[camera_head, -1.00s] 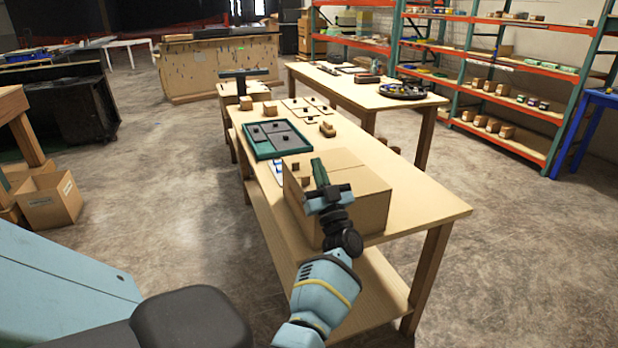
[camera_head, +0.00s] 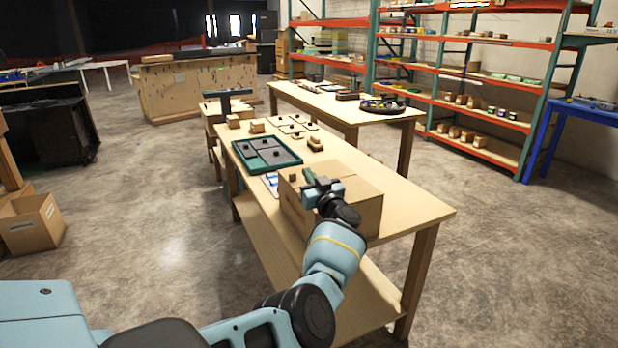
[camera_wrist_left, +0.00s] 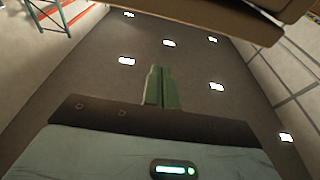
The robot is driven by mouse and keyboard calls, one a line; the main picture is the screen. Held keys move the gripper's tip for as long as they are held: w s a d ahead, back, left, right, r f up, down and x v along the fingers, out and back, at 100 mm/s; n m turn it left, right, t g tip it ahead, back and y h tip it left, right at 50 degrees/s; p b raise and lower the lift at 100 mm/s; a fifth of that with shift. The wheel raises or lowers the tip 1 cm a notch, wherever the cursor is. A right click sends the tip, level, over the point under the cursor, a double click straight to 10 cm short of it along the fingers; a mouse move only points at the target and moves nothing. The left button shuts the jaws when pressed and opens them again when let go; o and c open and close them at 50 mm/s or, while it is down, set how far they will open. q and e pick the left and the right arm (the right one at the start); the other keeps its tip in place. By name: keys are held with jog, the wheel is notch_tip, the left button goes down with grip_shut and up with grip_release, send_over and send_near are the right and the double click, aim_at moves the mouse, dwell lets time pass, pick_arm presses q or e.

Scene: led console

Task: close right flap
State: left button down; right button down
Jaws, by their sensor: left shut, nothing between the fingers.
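A cardboard box (camera_head: 362,212) stands at the near end of the wooden table. Its top (camera_head: 350,178) looks mostly flat, with a seam across it; I cannot tell how each flap lies. My left gripper (camera_head: 308,176) is at the left part of the box top, its green fingers together and empty. The gripper and wrist hide part of the box's near side. In the left wrist view the shut fingers (camera_wrist_left: 161,88) point toward the ceiling, and a brown cardboard-like panel (camera_wrist_left: 205,14) crosses the top edge, apart from them. My right gripper is not in view.
A green-rimmed tray (camera_head: 240,155) and small wooden blocks (camera_head: 257,126) lie farther along the table (camera_head: 405,205). A second table (camera_head: 335,107) and red-and-green shelving stand behind. An open box (camera_head: 32,222) sits on the floor at left. The table's right near corner is bare.

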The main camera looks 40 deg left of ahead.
pick_arm(q)
jog(key=shift+w+a+f+g+h, duration=0.3)
jog(key=shift+a+g+h, duration=0.1)
jog(key=shift+a+h, duration=0.15)
jog(key=shift+w+a+f, duration=0.15)
jog(key=shift+a+f, duration=0.2)
jog(key=shift+f, duration=0.05)
jog(key=shift+w+a+f+h, duration=0.1)
jog(key=shift+a+f+h, duration=0.15)
jog(key=shift+f+h, duration=0.1)
jog(key=shift+a+f+h, duration=0.1)
jog(key=shift+f+h, duration=0.15)
jog(key=shift+h, duration=0.15)
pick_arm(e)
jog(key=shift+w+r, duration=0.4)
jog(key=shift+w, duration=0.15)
pick_arm(q)
jog(key=shift+w+a+f, duration=0.1)
jog(key=shift+g+p, duration=0.3)
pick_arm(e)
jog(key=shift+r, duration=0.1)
